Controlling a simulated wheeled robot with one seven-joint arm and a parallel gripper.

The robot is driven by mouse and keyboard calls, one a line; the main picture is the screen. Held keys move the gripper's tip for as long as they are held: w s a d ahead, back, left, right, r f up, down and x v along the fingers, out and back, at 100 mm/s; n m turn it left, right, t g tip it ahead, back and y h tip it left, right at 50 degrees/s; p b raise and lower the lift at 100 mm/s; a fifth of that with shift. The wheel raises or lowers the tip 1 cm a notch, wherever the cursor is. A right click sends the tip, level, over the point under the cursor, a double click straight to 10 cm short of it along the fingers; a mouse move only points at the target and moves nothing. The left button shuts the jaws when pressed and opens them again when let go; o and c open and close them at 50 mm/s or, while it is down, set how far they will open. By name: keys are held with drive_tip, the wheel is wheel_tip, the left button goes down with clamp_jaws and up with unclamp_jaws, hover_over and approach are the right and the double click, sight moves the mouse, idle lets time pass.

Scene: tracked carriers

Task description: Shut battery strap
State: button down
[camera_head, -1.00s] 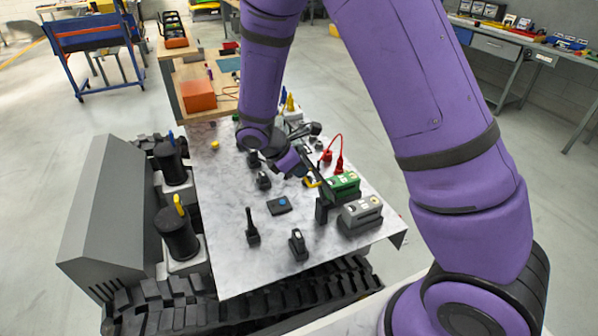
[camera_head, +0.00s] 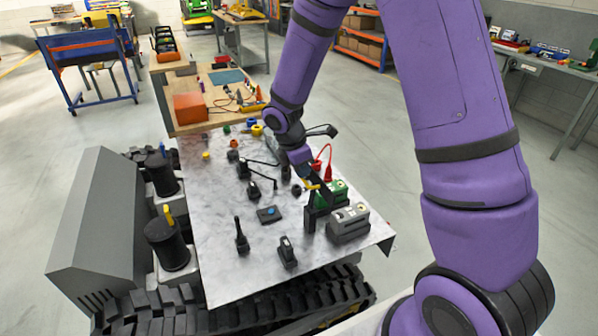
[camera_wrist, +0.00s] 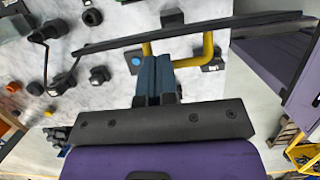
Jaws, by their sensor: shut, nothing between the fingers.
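The battery strap shows in the wrist view as a long dark bar (camera_wrist: 240,23) with a yellow U-shaped handle (camera_wrist: 207,48). In the head view the strap's dark bar and a bit of its yellow handle (camera_head: 312,186) show beside the green battery block (camera_head: 336,192). My gripper (camera_wrist: 153,66) is shut and empty. Its fingertips overlap the yellow handle in the wrist view; I cannot tell whether they touch it. In the head view my gripper (camera_head: 308,180) is just above and left of the green block. My wrist partly hides the strap, and its exact angle is unclear.
A grey battery block (camera_head: 348,223) stands in front of the green one, with a red cable (camera_head: 328,165) behind. Several black levers and knobs and a blue-buttoned plate (camera_head: 269,214) stand on the pale deck (camera_head: 225,280). The deck's front left is clear.

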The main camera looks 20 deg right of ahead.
drive_tip(key=d+f+y, duration=0.7)
drive_tip(key=d+y, duration=0.6)
drive_tip(key=d, duration=0.1)
drive_tip(key=shift+f, duration=0.15)
idle(3.0)
drive_tip(key=shift+d+f, duration=0.1)
drive_tip(key=shift+f, duration=0.15)
idle(0.4)
